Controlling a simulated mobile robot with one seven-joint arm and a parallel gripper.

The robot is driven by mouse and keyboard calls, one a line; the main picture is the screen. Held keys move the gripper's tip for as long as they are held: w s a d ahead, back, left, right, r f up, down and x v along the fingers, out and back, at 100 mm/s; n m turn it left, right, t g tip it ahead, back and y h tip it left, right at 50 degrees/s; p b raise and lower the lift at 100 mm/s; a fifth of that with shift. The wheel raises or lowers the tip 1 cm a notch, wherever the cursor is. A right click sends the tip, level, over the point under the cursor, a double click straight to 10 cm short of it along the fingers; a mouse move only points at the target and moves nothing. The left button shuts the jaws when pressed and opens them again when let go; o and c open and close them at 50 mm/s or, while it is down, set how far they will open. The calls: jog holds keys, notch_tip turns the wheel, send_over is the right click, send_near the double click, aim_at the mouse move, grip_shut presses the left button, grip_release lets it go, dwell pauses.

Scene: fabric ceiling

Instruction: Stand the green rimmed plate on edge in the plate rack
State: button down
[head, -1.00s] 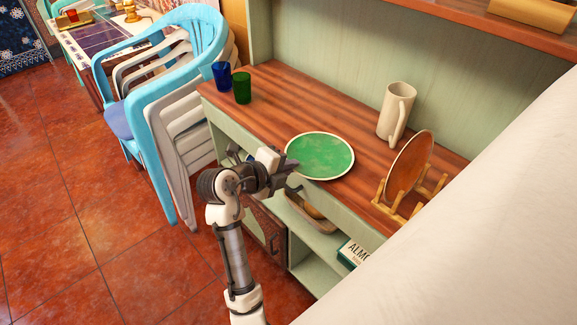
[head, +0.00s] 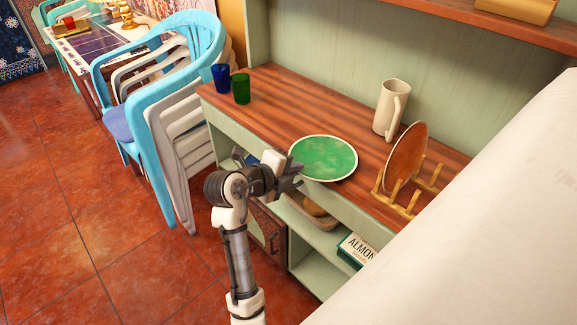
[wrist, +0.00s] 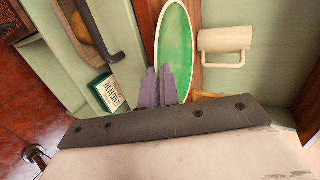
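The green plate (head: 324,158) with a pale rim lies flat on the wooden counter, near its front edge. The plate rack (head: 401,205) stands to its right on the counter, made of light wooden pegs, with a brown-orange plate (head: 405,158) on edge at its back. My gripper (head: 295,174) is at the plate's left front rim. In the wrist view my fingers (wrist: 160,86) overlap the near-left edge of the green plate (wrist: 175,48). They look close together, and I cannot tell whether the rim is between them.
A cream pitcher (head: 391,109) stands behind the plate and rack. A blue cup (head: 221,77) and a green cup (head: 241,88) stand at the counter's left end. Open shelves below hold a basket (head: 312,210) and an almond box (head: 356,250). Stacked chairs (head: 181,110) stand left.

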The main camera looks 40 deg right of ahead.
jog(key=shift+s, duration=0.15)
jog(key=c, duration=1.6)
grip_release()
jog(key=shift+o, duration=0.2)
jog(key=b+v, duration=0.2)
jog(key=v, duration=1.1)
jog(key=shift+a+r, duration=0.15)
jog(key=shift+a, duration=0.2)
